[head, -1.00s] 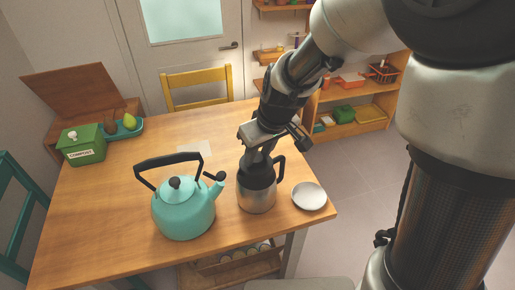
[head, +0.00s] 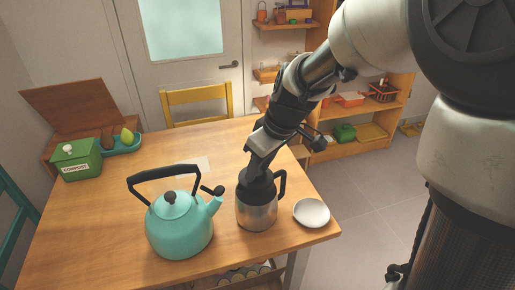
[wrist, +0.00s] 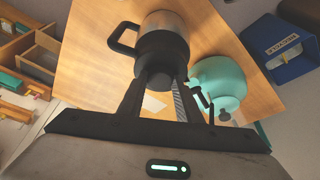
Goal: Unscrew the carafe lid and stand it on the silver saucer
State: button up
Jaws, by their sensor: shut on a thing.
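The carafe (head: 257,212) stands upright near the table's front right corner, silver with a black top and a black handle on its right. It also shows in the wrist view (wrist: 165,24). My gripper (head: 258,180) comes down from above and is shut on the black lid (wrist: 158,72), which sits at the carafe's mouth. I cannot tell how far the lid is turned. The silver saucer (head: 311,212), pale and empty, lies right of the carafe by the table's right edge.
A teal kettle (head: 180,228) with a black handle stands close left of the carafe, its spout pointing toward it. A green compost box (head: 76,160) and a teal tray (head: 122,145) are at the far left. A yellow chair (head: 198,98) stands behind the table (head: 100,220).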

jog(key=shift+f, duration=0.1)
jog(key=shift+f+b, duration=0.1)
jog(key=shift+b, duration=0.25)
jog(key=n+g+b, duration=0.1)
jog(key=n+b, duration=0.1)
jog(key=n, duration=0.1)
jog(key=shift+w+y, duration=0.15)
jog(key=shift+y, duration=0.15)
jog(key=shift+d+n+g, duration=0.1)
jog(key=shift+n+g, duration=0.4)
jog(key=shift+n, duration=1)
jog(key=n, duration=0.1)
jog(key=n+g, duration=0.1)
jog(key=shift+w+n, duration=0.2)
jog(key=shift+n, duration=0.1)
jog(key=shift+r+n, duration=0.2)
jog(key=shift+n, duration=0.6)
jog(key=shift+f+n+g, duration=0.1)
jog(key=shift+n+g, duration=0.4)
jog(key=shift+n, duration=0.4)
